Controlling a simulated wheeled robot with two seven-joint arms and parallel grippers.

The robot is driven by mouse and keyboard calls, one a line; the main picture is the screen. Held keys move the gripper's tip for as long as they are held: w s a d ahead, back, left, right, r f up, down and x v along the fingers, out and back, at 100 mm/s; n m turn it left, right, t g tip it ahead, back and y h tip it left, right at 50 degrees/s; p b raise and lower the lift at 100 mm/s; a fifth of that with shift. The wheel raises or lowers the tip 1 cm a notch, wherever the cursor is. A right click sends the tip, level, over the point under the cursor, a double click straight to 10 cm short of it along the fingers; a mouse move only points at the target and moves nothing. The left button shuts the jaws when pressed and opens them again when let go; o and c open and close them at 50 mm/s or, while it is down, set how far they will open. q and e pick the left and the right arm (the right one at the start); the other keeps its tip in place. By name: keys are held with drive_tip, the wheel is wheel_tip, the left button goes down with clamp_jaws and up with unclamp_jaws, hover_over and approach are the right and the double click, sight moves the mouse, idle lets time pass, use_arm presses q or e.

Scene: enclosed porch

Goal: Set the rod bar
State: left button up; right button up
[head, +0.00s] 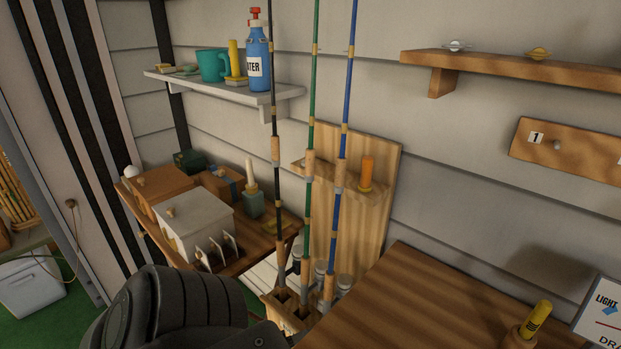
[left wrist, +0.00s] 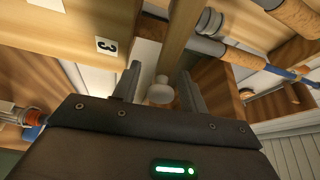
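Three fishing rods stand in a wooden rack (head: 290,311): a black one (head: 275,190), a green one (head: 309,190) and a blue one (head: 337,190). Behind them is an upright wooden board (head: 378,225) with a ledge and an orange peg (head: 366,174); I cannot tell which part is the rod bar. My left arm comes in at the bottom of the head view, hiding its gripper. In the left wrist view my left gripper (left wrist: 160,72) is open. A pale round knob (left wrist: 160,92) shows between its fingers; contact is unclear. My right gripper is not in view.
A side table (head: 266,240) at left holds boxes and a candle. A shelf (head: 215,87) above carries a teal mug and a blue water bottle. A brown tabletop (head: 430,300) lies at right, mostly clear. A "3" label (left wrist: 107,46) is near the left gripper.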

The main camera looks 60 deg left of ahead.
use_arm(q)
drive_tip(key=s+a, duration=0.1)
drive_tip(key=s, duration=0.9)
drive_tip(key=shift+s+f+p, duration=0.2)
drive_tip(key=shift+s+p, duration=0.15)
drive_tip(key=shift+a, duration=0.1)
drive_tip(key=shift+c, duration=0.3)
